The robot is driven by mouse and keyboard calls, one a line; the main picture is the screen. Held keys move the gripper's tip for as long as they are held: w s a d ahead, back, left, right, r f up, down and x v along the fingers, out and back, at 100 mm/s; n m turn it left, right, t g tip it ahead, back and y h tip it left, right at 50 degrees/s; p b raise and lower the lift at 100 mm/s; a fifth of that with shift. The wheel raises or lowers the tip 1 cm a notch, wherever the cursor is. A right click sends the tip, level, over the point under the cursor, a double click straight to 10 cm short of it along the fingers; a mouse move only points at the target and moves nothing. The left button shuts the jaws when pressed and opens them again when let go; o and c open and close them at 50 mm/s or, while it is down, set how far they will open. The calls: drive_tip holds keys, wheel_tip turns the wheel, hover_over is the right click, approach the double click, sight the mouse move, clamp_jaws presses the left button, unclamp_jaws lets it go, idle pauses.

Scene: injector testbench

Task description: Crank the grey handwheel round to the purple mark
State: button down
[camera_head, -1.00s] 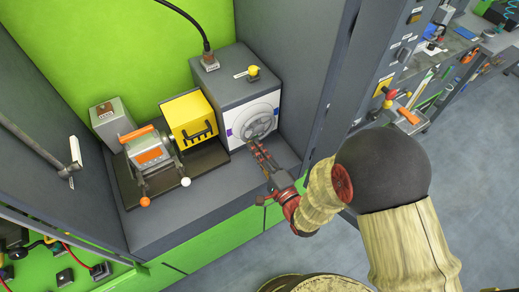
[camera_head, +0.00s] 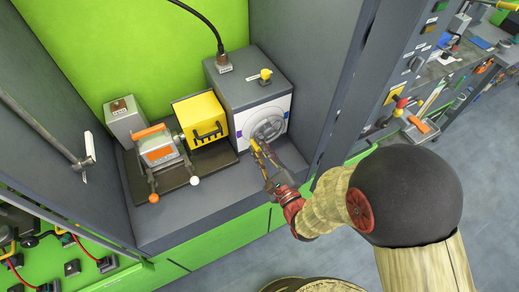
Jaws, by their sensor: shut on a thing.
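The grey handwheel (camera_head: 268,129) is on the white front panel of a grey box (camera_head: 248,90).
A yellow box (camera_head: 198,115) and a clamp-like device with an orange top (camera_head: 158,148) stand left of the grey box. A black cable (camera_head: 195,15) runs to its top. A dark cabinet wall stands close on the right. The shelf front (camera_head: 200,213) is clear.

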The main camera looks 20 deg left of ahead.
drive_tip(key=shift+r+m, duration=0.2)
drive_tip(key=shift+m, duration=0.1)
drive_tip(key=c, duration=1.8)
unclamp_jaws()
drive_tip(key=shift+c, duration=0.2)
drive_tip(key=shift+o, duration=0.5)
drive_tip(key=v, duration=1.2)
